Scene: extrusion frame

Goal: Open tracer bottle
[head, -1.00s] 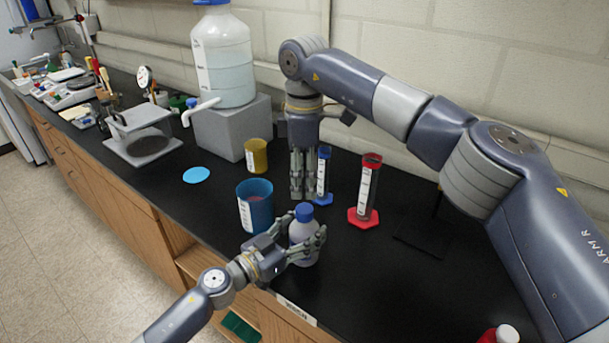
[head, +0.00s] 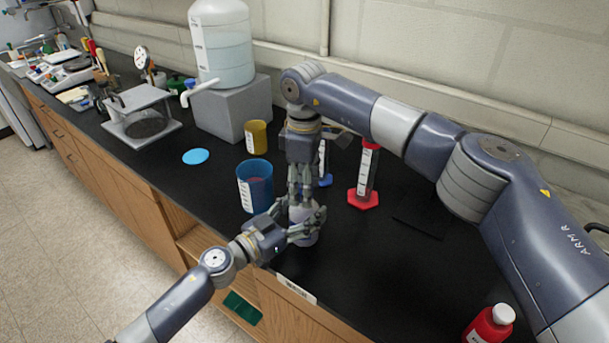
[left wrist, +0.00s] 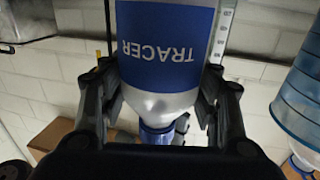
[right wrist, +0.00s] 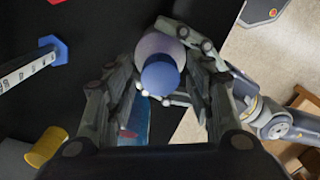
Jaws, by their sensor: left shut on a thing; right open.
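The tracer bottle (head: 304,236) stands near the front edge of the black bench. Its blue label reading TRACER (left wrist: 166,50) shows upside down in the left wrist view. My left gripper (head: 303,226) is shut around the bottle's body from the front. My right gripper (head: 302,195) points down from above, open, with its fingers around the height of the cap. In the right wrist view the blue cap (right wrist: 160,76) lies between and just beyond the open fingers (right wrist: 165,90). Whether any finger touches the cap cannot be told.
A blue beaker (head: 254,187) stands close left of the grippers, a yellow cup (head: 256,137) behind it. A red-based cylinder (head: 365,175) and a blue-based cylinder (head: 324,165) stand behind to the right. A red bottle (head: 488,326) is at the front right.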

